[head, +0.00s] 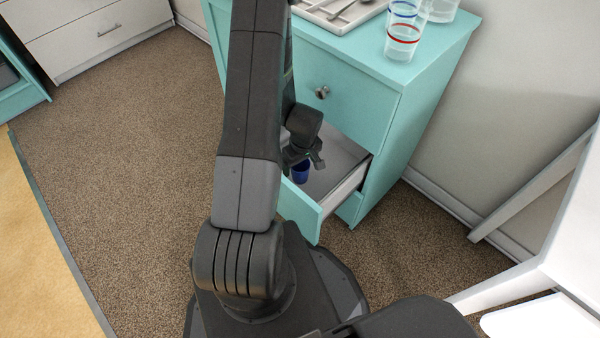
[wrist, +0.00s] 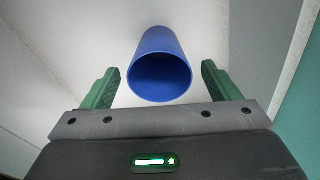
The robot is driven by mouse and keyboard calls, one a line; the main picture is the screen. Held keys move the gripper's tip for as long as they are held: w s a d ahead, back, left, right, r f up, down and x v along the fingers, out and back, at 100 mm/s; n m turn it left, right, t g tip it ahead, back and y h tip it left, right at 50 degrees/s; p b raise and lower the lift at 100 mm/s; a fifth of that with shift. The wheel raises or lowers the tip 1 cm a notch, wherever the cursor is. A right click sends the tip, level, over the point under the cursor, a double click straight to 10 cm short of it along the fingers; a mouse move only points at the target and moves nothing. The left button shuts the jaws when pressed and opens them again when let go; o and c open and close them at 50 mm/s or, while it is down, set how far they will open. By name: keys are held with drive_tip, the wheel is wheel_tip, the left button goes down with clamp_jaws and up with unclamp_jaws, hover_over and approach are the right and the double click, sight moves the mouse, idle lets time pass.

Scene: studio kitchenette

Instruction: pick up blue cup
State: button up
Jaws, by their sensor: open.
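The blue cup (head: 301,171) is inside the open drawer of the teal cabinet, partly hidden behind my gripper in the head view. In the wrist view the blue cup (wrist: 160,64) lies between and beyond the two green fingers, with its open mouth facing my camera. My gripper (wrist: 160,84) is open, with a gap on both sides of the cup and no finger seen touching it. In the head view my gripper (head: 303,158) hangs over the drawer, close to the cup.
The teal cabinet (head: 345,85) has its lower drawer (head: 345,185) pulled out. On its top are a tray (head: 318,12) with cutlery and clear cups (head: 404,35) with coloured bands. A white table (head: 570,240) stands at the right. Carpet (head: 120,130) is open at left.

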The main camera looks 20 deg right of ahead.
drive_tip(key=shift+w+f, duration=0.1)
drive_tip(key=shift+f, duration=0.45)
drive_tip(key=c, duration=1)
drive_tip(key=shift+r, duration=0.1)
